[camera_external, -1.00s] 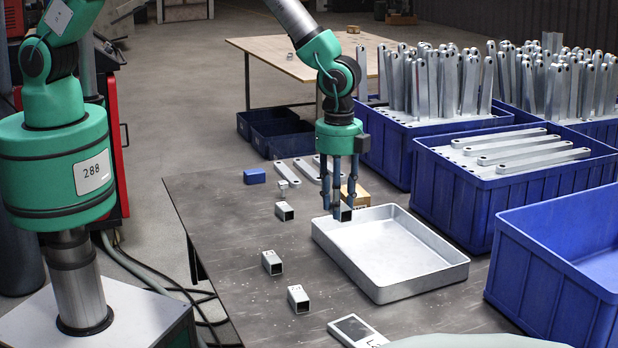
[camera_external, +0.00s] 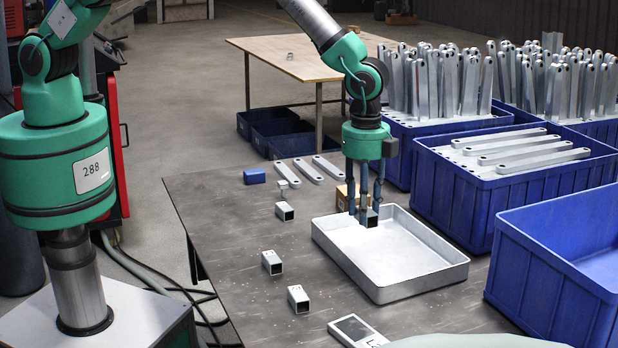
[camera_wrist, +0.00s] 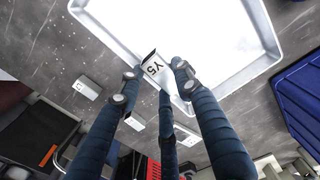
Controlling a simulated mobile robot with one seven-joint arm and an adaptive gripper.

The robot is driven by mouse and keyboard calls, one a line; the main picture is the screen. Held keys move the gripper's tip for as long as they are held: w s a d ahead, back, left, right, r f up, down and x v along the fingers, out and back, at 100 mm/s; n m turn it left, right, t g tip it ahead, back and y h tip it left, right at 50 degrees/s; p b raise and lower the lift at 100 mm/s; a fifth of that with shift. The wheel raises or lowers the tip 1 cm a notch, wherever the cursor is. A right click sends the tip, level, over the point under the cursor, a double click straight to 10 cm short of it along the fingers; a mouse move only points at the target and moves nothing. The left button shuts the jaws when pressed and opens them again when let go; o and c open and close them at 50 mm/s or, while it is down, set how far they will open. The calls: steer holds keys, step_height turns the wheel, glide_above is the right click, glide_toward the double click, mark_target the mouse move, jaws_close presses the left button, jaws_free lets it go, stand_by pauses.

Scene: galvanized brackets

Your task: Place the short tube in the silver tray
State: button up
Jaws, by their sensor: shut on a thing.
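The silver tray (camera_external: 420,279) lies on the dark table, empty inside apart from what hangs over it. My gripper (camera_external: 365,219) is over the tray's back left part, fingers pointing down. It is shut on a short tube (camera_external: 372,217), a small square metal tube with a dark open end. I cannot tell exactly how high the tube is above the tray floor.
Other short square tubes stand left of the tray (camera_external: 285,211), (camera_external: 272,262), (camera_external: 298,298). A blue block (camera_external: 254,176) and flat metal brackets (camera_external: 308,171) lie behind. A cardboard-coloured block (camera_external: 343,198) is behind the tray. Blue crates (camera_external: 470,205) line the right.

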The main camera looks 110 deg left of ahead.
steer(key=shift+f+b, duration=0.4)
steer(key=shift+f, duration=2.6)
steer(key=shift+f, duration=1.9)
steer(key=shift+b, duration=0.35)
steer(key=o, duration=1.2)
steer(key=shift+f, duration=0.1)
step_height(320, 180, up, 12)
steer(key=shift+r+p, duration=0.15)
steer(key=shift+p, duration=0.8)
